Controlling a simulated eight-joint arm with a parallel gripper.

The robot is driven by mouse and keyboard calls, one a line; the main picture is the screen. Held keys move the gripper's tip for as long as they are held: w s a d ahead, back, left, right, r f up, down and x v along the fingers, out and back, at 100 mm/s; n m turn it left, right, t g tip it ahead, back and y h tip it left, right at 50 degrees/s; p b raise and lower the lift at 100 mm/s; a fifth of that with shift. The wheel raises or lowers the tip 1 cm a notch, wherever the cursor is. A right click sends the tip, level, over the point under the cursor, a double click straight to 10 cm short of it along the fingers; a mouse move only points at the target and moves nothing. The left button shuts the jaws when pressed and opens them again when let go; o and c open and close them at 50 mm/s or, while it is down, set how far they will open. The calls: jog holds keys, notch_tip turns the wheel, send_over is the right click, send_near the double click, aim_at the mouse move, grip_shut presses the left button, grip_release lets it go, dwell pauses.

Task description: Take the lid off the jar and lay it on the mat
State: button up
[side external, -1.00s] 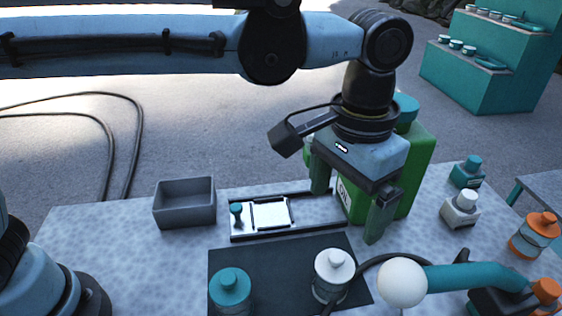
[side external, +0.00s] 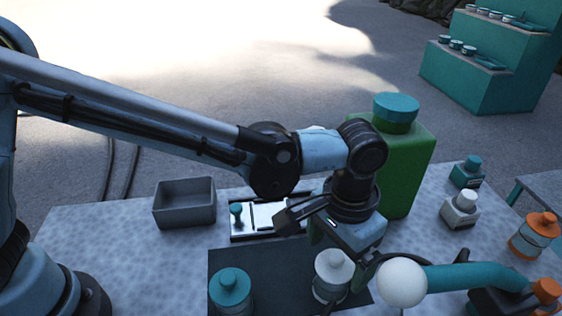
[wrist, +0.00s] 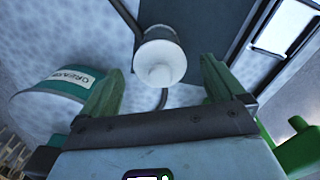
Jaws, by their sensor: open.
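A jar with a white knobbed lid (side external: 333,268) stands at the right of the dark mat (side external: 222,262). A second jar with a teal knobbed lid (side external: 230,288) stands at the mat's left. My gripper (wrist: 161,63) is open and empty. In the wrist view the white lid (wrist: 160,72) shows beyond and between its two green fingers, apart from both. The mat (wrist: 204,22) lies at the top there. In the side view my gripper is behind and right of the white-lidded jar, its fingers partly hidden.
A green canister with a teal cap (side external: 406,170) stands behind my gripper. A teal arm with a white ball (side external: 402,283) is at front right. A grey bin (side external: 185,203) and a tray with a white plate (side external: 265,217) lie behind the mat. A teal GREASE tin (wrist: 50,98) shows in the wrist view.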

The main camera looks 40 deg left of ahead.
jog(key=shift+f, duration=0.15)
jog(key=c, duration=1.1)
notch_tip(320, 180, up, 9)
jog(key=shift+w+a, duration=0.1)
jog(key=shift+a, duration=0.2)
jog(key=w+a+f+n, duration=0.1)
jog(key=a+f+n, duration=0.5)
jog(key=a+n, duration=0.3)
send_over(280, 254)
notch_tip(280, 254, down, 5)
jog(key=shift+w+f, duration=0.1)
jog(key=shift+f, duration=2.4)
